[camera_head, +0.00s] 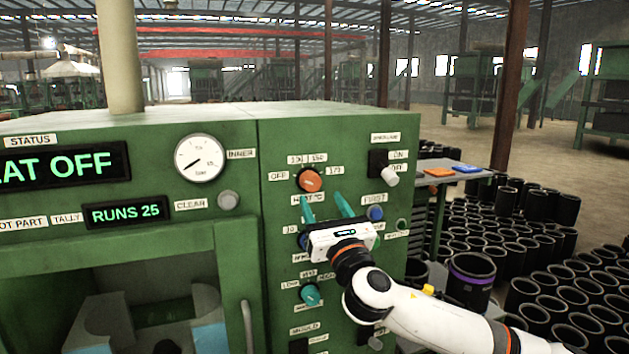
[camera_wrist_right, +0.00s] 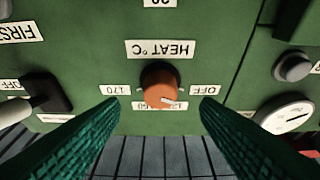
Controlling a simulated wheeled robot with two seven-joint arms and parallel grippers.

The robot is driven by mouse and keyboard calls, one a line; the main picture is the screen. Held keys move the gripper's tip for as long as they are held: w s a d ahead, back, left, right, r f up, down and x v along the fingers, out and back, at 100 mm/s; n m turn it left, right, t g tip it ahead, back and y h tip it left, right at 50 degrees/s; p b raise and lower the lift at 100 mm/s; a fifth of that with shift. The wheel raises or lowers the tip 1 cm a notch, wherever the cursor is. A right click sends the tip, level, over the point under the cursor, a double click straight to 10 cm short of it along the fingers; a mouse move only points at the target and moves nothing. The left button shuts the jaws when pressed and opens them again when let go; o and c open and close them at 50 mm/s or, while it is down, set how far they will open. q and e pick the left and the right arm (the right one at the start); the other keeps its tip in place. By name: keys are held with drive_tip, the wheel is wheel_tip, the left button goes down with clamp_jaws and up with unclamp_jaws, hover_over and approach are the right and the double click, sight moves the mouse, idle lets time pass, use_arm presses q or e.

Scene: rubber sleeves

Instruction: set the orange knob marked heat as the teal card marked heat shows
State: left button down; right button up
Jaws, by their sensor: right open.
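The orange heat knob (camera_head: 310,180) is on the green panel, with OFF at its left and numbers above and to its right. In the right wrist view, which is upside down, the knob (camera_wrist_right: 160,86) sits under a HEAT °C label (camera_wrist_right: 163,49). Its white mark points toward the OFF side; the exact setting is hard to read. My right gripper (camera_head: 326,206) is open just in front of and below the knob. Its two teal fingers (camera_wrist_right: 158,108) stand apart on either side of the knob, not gripping it. I see no teal card. My left gripper is out of view.
A display (camera_head: 62,166) ends in "EAT OFF". Black sleeves (camera_head: 540,290) crowd the floor at right.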

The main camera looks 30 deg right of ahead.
sight(313, 186)
drive_tip(key=shift+p+x, duration=0.65)
drive_tip(key=shift+x, duration=1.65)
drive_tip(key=c, duration=1)
